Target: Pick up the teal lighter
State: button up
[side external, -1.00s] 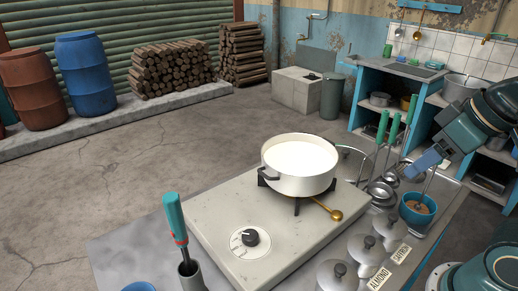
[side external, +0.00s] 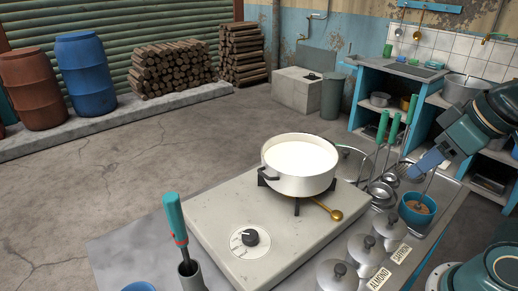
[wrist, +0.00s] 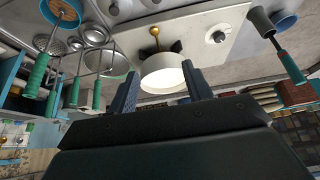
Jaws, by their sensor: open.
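The teal lighter (side external: 175,222) stands upright, slightly tilted, in a grey cup (side external: 190,276) at the front left of the stove. Its teal handle is up and its lower end is hidden inside the cup. In the wrist view the lighter (wrist: 292,66) is at the far right, with its cup (wrist: 262,20) beside it. My gripper (side external: 412,170) is at the right side of the counter, above the small blue bowl and far from the lighter. In the wrist view its two fingers (wrist: 160,70) are apart with nothing between them.
A white pot (side external: 300,165) of milk sits on the stove (side external: 215,215), between my gripper and the lighter. Lidded jars (side external: 362,250) line the stove's right side.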

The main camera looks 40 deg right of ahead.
jog(key=w+a+r+m+g+y, duration=0.1)
jog(key=w+a+r+m+g, duration=0.1)
jog(key=w+a+r+m, duration=0.55)
jog(key=w+a+r+m+g, duration=0.15)
jog(key=w+a+r, duration=0.25)
jog(key=w+a, duration=0.45)
jog(key=m+g+h, duration=0.1)
jog(key=m+g, duration=0.1)
jog(key=m, duration=0.7)
send_over(169, 196)
notch_tip(169, 196, down, 4)
jog(key=shift+f, duration=0.25)
jog(key=shift+f, duration=0.15)
jog(key=shift+f, duration=4.15)
jog(key=shift+f, duration=0.15)
